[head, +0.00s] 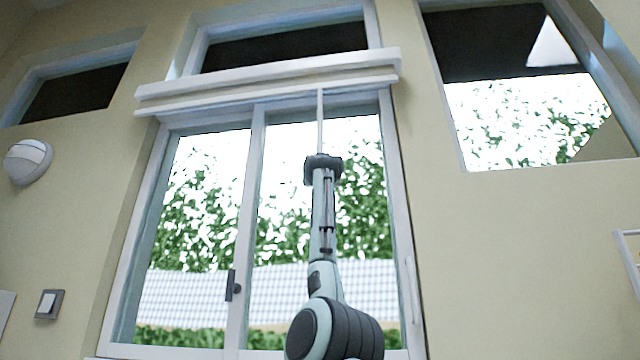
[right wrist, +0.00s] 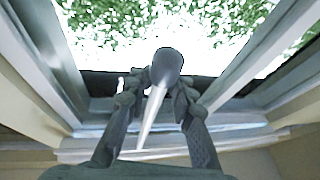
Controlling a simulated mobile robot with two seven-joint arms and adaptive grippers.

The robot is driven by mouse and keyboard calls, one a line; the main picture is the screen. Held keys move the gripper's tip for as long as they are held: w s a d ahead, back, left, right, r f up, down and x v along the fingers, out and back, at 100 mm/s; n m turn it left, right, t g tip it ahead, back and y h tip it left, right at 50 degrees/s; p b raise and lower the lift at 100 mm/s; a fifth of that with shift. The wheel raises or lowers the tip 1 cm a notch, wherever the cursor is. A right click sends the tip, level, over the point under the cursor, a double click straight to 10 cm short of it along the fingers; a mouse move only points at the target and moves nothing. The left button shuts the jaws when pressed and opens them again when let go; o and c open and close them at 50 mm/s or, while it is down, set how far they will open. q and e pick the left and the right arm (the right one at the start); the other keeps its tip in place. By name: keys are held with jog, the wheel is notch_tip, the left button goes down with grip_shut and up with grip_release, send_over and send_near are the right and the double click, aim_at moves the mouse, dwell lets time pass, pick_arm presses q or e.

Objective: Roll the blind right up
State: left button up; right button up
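The blind (head: 270,79) shows as a long white headbox across the top of the window, with a second white bar (head: 262,97) just below it and a narrow pale strip between. The glass below is uncovered. A thin pale rod (head: 320,120) hangs from the blind, right of the window's middle. My right gripper (head: 322,163) is raised in front of the glass at the rod's lower end. In the right wrist view, its fingers (right wrist: 158,95) close on both sides of a dark rounded knob (right wrist: 167,63) with a white tapering rod (right wrist: 149,120). My left gripper is not in view.
The sliding window frame (head: 258,190) stands behind my right arm, with a dark latch (head: 233,286). A wall lamp (head: 28,161) and a switch (head: 49,304) are on the left wall. Bare wall (head: 520,250) lies to the right.

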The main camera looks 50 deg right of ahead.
jog(key=o, duration=0.3)
jog(key=shift+a, duration=0.1)
jog(key=v, duration=1.2)
